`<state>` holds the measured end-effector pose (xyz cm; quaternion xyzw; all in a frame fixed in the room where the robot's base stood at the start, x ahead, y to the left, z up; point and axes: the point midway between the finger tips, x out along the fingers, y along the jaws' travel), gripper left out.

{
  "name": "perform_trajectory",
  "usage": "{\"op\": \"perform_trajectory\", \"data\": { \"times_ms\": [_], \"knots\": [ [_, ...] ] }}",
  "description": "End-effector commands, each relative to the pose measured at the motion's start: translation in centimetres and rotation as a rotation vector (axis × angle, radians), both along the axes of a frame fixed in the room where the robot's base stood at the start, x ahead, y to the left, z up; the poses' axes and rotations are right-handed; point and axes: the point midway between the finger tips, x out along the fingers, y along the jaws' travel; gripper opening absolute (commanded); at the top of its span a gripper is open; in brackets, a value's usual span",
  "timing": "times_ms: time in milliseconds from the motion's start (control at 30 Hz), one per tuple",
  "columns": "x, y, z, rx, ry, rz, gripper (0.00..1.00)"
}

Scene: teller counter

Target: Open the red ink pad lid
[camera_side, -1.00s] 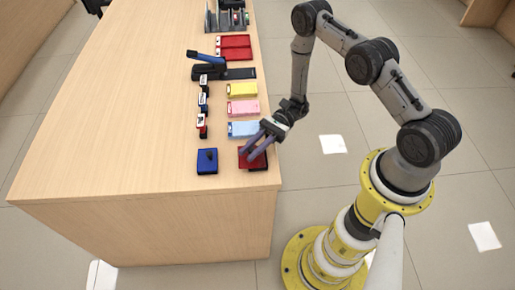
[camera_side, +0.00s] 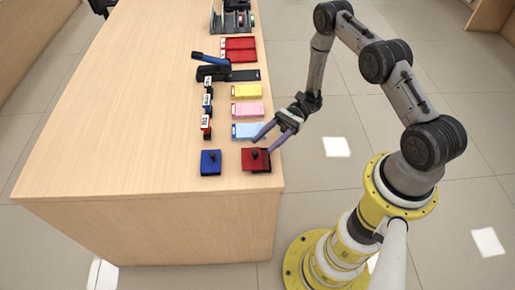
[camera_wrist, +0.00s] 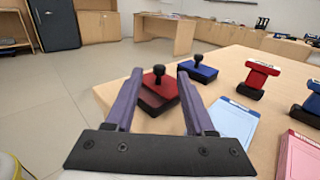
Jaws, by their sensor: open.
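The red ink pad (camera_side: 250,166) lies near the front right corner of the counter, with a black knob on its lid. In the wrist view the red ink pad (camera_wrist: 165,91) shows between my fingers, its knob upright and the near part darker red. I cannot tell whether the lid sits fully shut. My gripper (camera_side: 262,147) is open and empty, its two purple fingers pointing down toward the pad from its far right side. In the wrist view my gripper (camera_wrist: 160,73) has its fingertips on either side of the pad, seemingly short of it.
A blue ink pad (camera_side: 210,167) with a black knob stands left of the red one. Light blue (camera_side: 246,131), pink (camera_side: 247,108) and yellow (camera_side: 247,91) pads lie behind. Several stamps (camera_side: 206,121) stand in a row. The counter's left side is clear.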

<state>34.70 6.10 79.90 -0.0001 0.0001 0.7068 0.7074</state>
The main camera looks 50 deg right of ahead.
Motion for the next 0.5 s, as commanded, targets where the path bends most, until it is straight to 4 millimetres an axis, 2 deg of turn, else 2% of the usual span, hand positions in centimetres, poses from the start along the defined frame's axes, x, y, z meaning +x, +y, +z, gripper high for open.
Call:
{"op": "perform_trajectory", "data": {
  "times_ms": [33, 200, 333, 500],
  "knots": [
    [0.1, -1.3, 0.0, -0.001, -0.004, -0.006, 0.54],
    [0.1, -4.9, 0.0, -0.001, -0.002, -0.004, 0.54],
    [0.0, -6.9, 0.0, 0.0, -0.001, -0.003, 0.54],
    [0.0, -8.3, 0.0, 0.001, 0.0, 0.0, 0.54]
  ]
}}
